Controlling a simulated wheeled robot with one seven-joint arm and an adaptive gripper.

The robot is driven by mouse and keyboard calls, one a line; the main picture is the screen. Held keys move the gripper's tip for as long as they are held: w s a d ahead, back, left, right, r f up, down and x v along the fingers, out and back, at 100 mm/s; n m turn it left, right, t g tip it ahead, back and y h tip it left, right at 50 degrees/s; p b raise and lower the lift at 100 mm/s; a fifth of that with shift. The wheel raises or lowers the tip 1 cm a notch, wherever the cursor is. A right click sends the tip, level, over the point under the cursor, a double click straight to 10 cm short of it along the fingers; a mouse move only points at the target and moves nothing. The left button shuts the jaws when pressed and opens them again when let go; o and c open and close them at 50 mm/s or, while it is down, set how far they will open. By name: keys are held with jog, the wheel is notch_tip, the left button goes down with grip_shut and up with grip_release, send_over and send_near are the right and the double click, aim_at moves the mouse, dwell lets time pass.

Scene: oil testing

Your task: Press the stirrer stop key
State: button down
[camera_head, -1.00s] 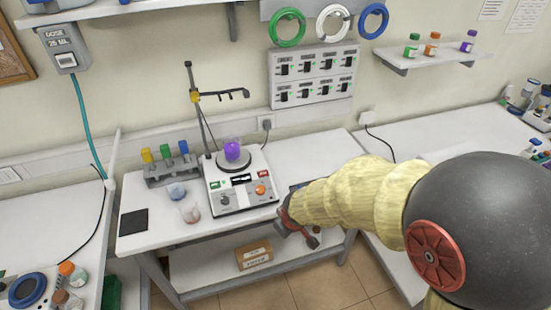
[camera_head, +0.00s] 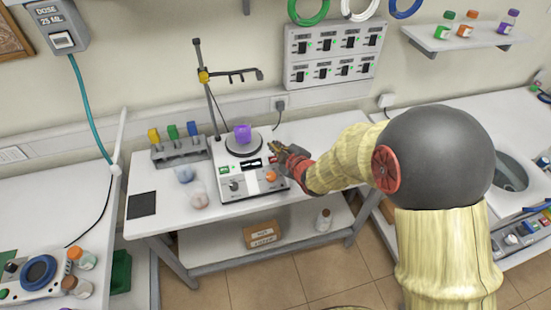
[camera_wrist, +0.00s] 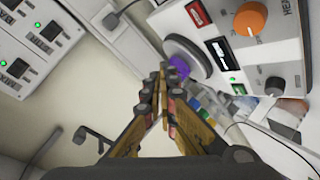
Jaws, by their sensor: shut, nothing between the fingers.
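The stirrer (camera_head: 238,187) is a white box with a round plate on top and a purple vessel (camera_head: 242,133) on the plate. In the wrist view its panel shows a red key (camera_wrist: 199,12), apparently the stop key, a dark display (camera_wrist: 218,52), a green key (camera_wrist: 237,86) and an orange knob (camera_wrist: 250,18). My gripper (camera_head: 273,150) is shut and empty near the panel's right rear edge. In the wrist view my gripper's fingertips (camera_wrist: 171,72) meet in front of the plate and vessel, to the side of the red key. I see no contact with the key.
A stand with a horizontal clamp arm (camera_head: 235,75) rises behind the stirrer. A rack with coloured caps (camera_head: 177,150) and two small beakers (camera_head: 198,196) stand to its left. A black pad (camera_head: 142,204) lies near the table's left end. A switch panel (camera_head: 330,50) is on the wall.

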jog(key=b, duration=0.4)
send_over(274, 164)
jog(key=s, duration=0.1)
notch_tip(274, 164, down, 7)
jog(key=shift+d+f, duration=0.1)
jog(key=shift+f, duration=0.05)
jog(key=shift+w+f+b, duration=0.2)
jog(key=shift+f+b, duration=0.35)
jog(key=shift+b, duration=0.2)
jog(key=shift+f, duration=0.15)
dwell(0.7)
jog(key=shift+w+f+b, duration=0.15)
jog(key=shift+f+b, duration=0.1)
jog(key=shift+b, duration=0.35)
jog(key=shift+w+f+b, duration=0.1)
jog(key=shift+f+b, duration=0.25)
jog(key=shift+b, duration=0.15)
dwell(0.5)
jog(key=shift+s+r+p, duration=0.25)
jog(key=shift+r+p, duration=0.05)
jog(key=shift+r, duration=0.5)
